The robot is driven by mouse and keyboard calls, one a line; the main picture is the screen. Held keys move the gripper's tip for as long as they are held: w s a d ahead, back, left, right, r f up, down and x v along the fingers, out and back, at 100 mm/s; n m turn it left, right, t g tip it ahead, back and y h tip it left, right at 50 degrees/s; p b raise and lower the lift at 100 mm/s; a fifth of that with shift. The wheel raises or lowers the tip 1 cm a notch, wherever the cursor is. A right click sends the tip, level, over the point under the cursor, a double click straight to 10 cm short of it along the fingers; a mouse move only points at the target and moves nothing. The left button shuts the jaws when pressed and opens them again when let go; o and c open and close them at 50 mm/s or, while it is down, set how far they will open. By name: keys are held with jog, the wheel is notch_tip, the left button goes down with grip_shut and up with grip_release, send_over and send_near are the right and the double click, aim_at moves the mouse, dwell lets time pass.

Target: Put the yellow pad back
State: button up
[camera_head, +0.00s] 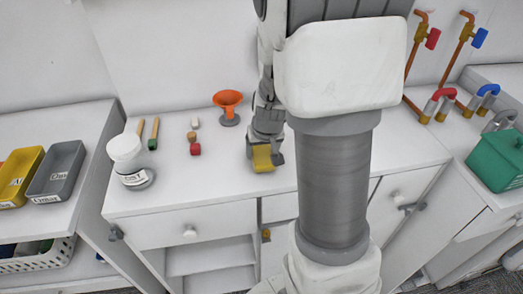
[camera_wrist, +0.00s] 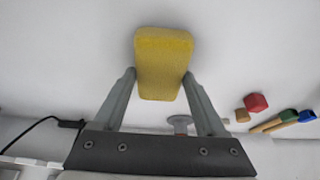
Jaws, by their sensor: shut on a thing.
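In the wrist view the pad (camera_wrist: 163,62) sits between my two fingertips. My gripper (camera_head: 264,150) points down and is shut on the pad; its fingers also show in the wrist view (camera_wrist: 160,82). I cannot tell whether the pad touches the counter.
Trays (camera_head: 57,171) stand far left. A green box (camera_head: 497,158) is at right.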

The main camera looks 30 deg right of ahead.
jog(key=shift+f, duration=0.15)
jog(key=o, duration=1.2)
jog(key=shift+o, duration=0.2)
jog(key=shift+r, duration=0.3)
jog(key=p+v, duration=0.4)
jog(key=v, duration=0.6)
jog(key=s+a+r+n+t+y, duration=0.1)
jog(key=s+a+r+n, duration=0.2)
jog(key=s+a+r, duration=0.8)
jog(key=s+r, duration=0.2)
jog(key=s, duration=0.1)
jog(key=shift+s, duration=0.25)
